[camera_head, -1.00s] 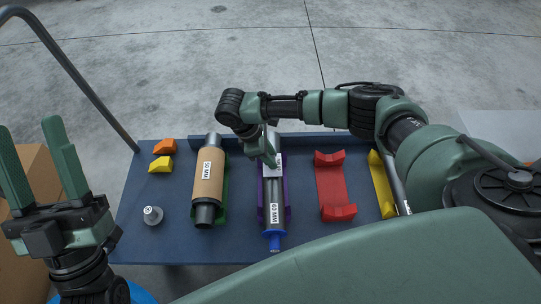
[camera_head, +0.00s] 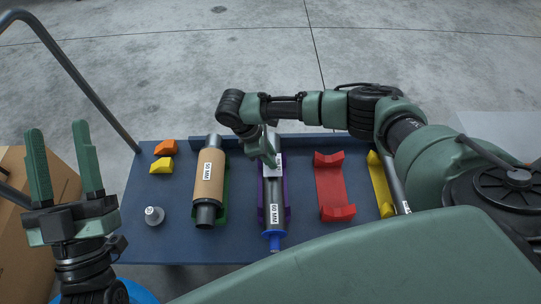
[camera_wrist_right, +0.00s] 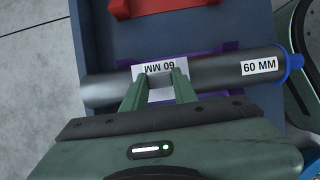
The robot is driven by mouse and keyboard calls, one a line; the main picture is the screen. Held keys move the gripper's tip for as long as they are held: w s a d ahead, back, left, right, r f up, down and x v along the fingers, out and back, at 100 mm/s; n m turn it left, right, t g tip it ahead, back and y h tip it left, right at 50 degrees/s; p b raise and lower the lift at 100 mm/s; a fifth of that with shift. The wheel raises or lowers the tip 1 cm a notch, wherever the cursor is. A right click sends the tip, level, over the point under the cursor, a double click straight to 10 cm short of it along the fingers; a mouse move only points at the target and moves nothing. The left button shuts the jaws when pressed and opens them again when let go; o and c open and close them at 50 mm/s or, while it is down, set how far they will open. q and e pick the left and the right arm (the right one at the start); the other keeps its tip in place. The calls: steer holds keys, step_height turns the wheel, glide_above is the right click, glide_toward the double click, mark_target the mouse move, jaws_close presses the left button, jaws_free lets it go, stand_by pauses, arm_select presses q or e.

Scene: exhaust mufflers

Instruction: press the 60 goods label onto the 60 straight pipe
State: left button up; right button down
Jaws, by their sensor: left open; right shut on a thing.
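The 60 straight pipe (camera_head: 273,200), grey with a blue end cap, lies in a purple cradle on the table. Its own 60 MM print shows near the cap in the right wrist view (camera_wrist_right: 259,66). My right gripper (camera_head: 273,160) is over the pipe's far part. It is shut on the white 60 goods label (camera_wrist_right: 160,68), whose 60 MM text is upside down in the right wrist view. The label lies over the pipe; I cannot tell whether all of it touches. My left gripper (camera_head: 64,165) is open and empty, left of the table.
On the blue table (camera_head: 145,235) stand a brown-wrapped muffler (camera_head: 208,178) in a green cradle, an empty red cradle (camera_head: 331,185), a yellow cradle (camera_head: 381,185) with a thin pipe, orange and yellow blocks (camera_head: 162,165) and a small grey part (camera_head: 154,215).

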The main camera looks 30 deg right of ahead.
steer(key=shift+f, duration=0.5)
stand_by(0.7)
stand_by(0.4)
